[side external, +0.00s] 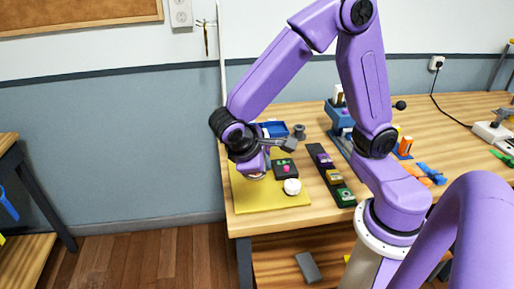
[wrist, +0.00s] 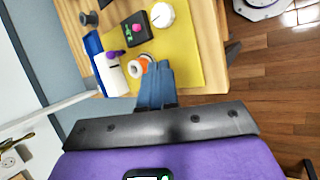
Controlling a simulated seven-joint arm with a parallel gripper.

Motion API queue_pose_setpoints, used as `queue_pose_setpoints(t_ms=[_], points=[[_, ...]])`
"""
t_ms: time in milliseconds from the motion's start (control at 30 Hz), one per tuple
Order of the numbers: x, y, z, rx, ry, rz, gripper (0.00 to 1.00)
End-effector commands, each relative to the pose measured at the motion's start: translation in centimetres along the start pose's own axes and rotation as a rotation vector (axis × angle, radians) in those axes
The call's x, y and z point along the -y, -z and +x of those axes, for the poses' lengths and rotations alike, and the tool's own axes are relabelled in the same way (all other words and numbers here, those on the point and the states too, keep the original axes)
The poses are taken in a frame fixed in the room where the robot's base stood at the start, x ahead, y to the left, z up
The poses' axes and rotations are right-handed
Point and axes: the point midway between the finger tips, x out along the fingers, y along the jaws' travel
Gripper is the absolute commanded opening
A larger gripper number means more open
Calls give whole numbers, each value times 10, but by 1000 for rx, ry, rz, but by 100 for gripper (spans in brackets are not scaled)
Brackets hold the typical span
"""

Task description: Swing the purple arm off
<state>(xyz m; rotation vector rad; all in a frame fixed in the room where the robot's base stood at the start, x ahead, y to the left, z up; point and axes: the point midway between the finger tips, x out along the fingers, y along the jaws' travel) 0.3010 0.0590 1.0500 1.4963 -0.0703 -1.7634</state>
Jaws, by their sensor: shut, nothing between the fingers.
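In the side view my wrist hides that part of the yellow board (side external: 275,201), so the purple piece cannot be made out there.
A dark box with a pink button (wrist: 136,28) and a white knob (wrist: 162,14) stand on the board. A blue tray (side external: 275,129) lies behind. A dark strip with several coloured blocks (side external: 330,175) lies to the right. The board's front is clear.

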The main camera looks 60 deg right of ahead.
Motion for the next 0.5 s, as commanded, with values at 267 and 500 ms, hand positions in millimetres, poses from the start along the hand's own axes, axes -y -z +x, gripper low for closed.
queue_pose_setpoints(t_ms=[267, 500], points=[[-21, 50, 19, 114, -231, 204, 0], [-37, 89, 40, 170, -447, 379, 0]])
